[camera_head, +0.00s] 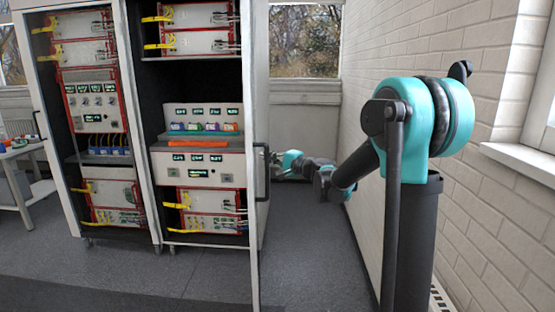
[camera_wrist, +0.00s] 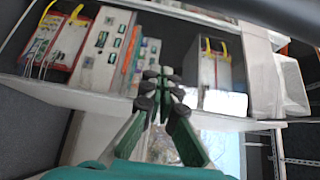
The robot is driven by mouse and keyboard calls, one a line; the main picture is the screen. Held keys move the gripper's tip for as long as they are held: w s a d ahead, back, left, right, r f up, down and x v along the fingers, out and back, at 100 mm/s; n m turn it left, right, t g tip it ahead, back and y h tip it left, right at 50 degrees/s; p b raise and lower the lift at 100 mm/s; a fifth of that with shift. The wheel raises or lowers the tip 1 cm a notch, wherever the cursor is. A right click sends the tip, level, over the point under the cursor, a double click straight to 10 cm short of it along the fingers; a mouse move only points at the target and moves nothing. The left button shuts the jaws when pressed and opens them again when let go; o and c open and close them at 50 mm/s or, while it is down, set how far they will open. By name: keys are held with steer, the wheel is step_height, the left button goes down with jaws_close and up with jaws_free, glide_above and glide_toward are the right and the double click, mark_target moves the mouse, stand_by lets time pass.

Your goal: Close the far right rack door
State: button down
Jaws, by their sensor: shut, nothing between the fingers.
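The right rack (camera_head: 200,66) stands with its front open and its instruments showing. Its door (camera_head: 255,90) is swung out toward the camera and shows nearly edge-on at the rack's right side. A dark vertical handle (camera_head: 262,178) is on the door's right face. My gripper (camera_head: 276,160) is to the right of the door, low in the gap by the wall, with its tip close to the handle in the picture. I cannot tell whether it touches. In the wrist view my gripper (camera_wrist: 163,82) has its fingers together and empty, with rack instruments (camera_wrist: 100,45) beyond.
A left rack (camera_head: 95,120) stands beside the right one. A white brick wall (camera_head: 470,180) with a window ledge (camera_head: 520,165) closes off the right side. A table (camera_head: 18,150) is at the far left. Grey floor (camera_head: 150,285) is clear in front of the racks.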

steer(key=shift+s+a, duration=0.2)
steer(key=shift+a, duration=1.1)
